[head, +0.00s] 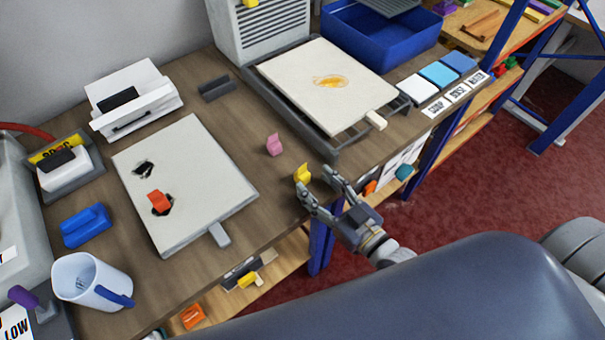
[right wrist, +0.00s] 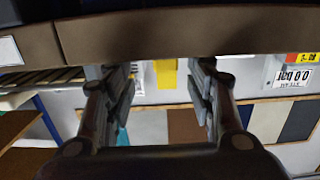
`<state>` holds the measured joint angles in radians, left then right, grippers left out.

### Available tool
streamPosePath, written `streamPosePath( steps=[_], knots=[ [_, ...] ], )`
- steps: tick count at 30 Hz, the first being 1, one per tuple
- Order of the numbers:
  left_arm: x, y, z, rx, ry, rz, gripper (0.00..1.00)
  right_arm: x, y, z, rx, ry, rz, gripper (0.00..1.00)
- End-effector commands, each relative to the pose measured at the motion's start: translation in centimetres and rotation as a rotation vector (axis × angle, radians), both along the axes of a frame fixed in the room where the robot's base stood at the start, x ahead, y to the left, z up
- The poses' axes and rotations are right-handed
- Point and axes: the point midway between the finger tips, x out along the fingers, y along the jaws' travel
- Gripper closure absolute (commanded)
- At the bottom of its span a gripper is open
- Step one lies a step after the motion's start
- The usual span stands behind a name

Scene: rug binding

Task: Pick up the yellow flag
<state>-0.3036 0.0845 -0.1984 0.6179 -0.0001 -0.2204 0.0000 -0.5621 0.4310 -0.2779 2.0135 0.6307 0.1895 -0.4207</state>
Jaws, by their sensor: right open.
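The small yellow flag (head: 301,174) stands upright on the brown table near its right edge, in the head view. My right gripper (head: 315,179) is open just beyond that edge, with its fingertips pointing at the flag. In the right wrist view, which looks upside down, the yellow flag (right wrist: 168,77) shows in the gap between the two fingers (right wrist: 165,85). No contact can be made out. My left gripper is not in view.
A pink flag (head: 274,145) stands close behind the yellow one. A board with an orange flag (head: 161,202) lies left on the table (head: 265,225). A tray with a stained panel (head: 345,66) is behind. Shelves with flags (head: 192,317) are below the edge.

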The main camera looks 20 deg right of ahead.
Motion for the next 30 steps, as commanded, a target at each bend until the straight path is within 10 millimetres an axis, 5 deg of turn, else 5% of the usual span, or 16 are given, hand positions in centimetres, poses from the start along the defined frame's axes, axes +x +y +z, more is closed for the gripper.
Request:
streamPosePath(
  steps=[12, 21, 27, 30],
  knots=[
    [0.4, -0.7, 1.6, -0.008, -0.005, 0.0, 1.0, 4.2, 2.3, 0.3, 0.003, -0.001, -0.001, 0.5],
    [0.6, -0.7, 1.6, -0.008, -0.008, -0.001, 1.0, 4.5, 2.4, 0.2, 0.001, 0.0, 0.0, 0.5],
    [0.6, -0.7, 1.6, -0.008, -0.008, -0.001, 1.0, 4.5, 2.4, 0.2, 0.0, 0.0, 0.0, 0.95],
    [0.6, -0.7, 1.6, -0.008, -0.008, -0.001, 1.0, 4.5, 2.4, 0.2, 0.0, 0.0, 0.0, 1.0]
  ],
)
